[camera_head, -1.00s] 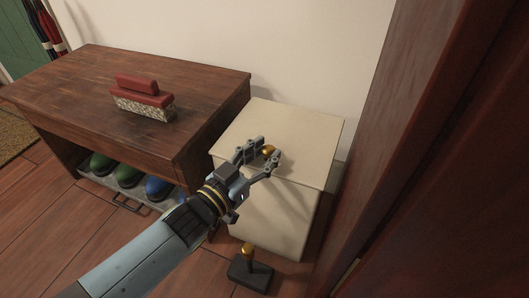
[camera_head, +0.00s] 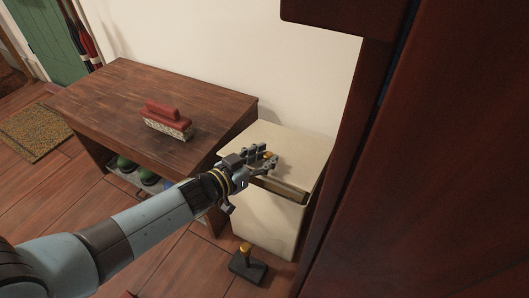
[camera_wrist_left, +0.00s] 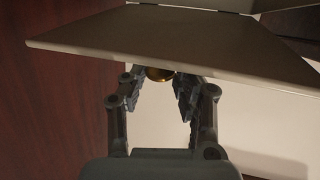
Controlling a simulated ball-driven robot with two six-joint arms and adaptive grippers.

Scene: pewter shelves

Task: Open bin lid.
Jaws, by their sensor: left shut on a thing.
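The cream bin (camera_head: 262,217) stands between the wooden bench and the dark red-brown wood. Its lid (camera_head: 300,152) is tilted up a little at the front, with a dark gap under its front edge. My left gripper (camera_head: 269,157) is at the brass knob (camera_head: 267,154) on the lid and shut on it. In the left wrist view the knob (camera_wrist_left: 160,74) sits between the two fingers (camera_wrist_left: 158,92), against the pale lid (camera_wrist_left: 165,40). The fingers partly hide the knob. My right gripper is in neither view.
A wooden bench (camera_head: 120,95) with a red-backed brush (camera_head: 166,117) stands left of the bin. Dark red-brown wood (camera_head: 450,170) fills the right side.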

